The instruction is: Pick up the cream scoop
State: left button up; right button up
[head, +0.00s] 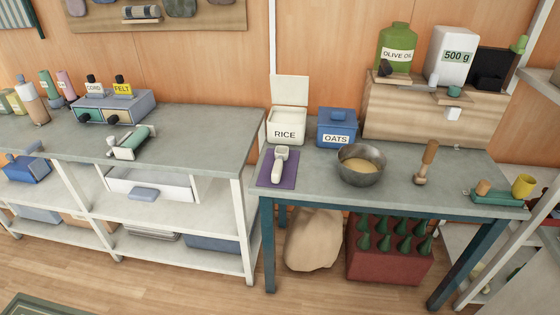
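The cream scoop (279,165) lies on a purple mat (277,184) at the left end of the grey right-hand table (405,188). Its wider end points toward the back wall and its handle points toward the table's front edge. It sits just in front of the white RICE bin (287,126), whose lid stands open. Neither of my grippers shows in the head view.
A blue OATS bin (337,129) and a metal bowl (361,167) with pale contents stand right of the scoop. A wooden-handled tool (426,160) stands farther right. The left bench (190,140) is higher and close beside the mat. A sack (313,240) and a red crate (388,265) sit beneath.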

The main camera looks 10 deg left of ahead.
aim_at(281, 152)
jog(key=j+z, duration=0.15)
jog(key=z, duration=0.2)
jog(key=j+z, duration=0.15)
jog(key=z, duration=0.2)
jog(key=j+z, duration=0.2)
jog(key=z, duration=0.15)
jog(key=j+z, duration=0.25)
jog(key=j, duration=0.3)
jog(key=k+j+z, duration=0.15)
jog(key=j+z, duration=0.15)
jog(key=j, duration=0.2)
jog(key=k+j, duration=0.1)
jog(key=j, duration=0.25)
jog(key=k+j+z, duration=0.1)
jog(key=j, duration=0.25)
jog(key=k+j, duration=0.1)
jog(key=j, duration=0.25)
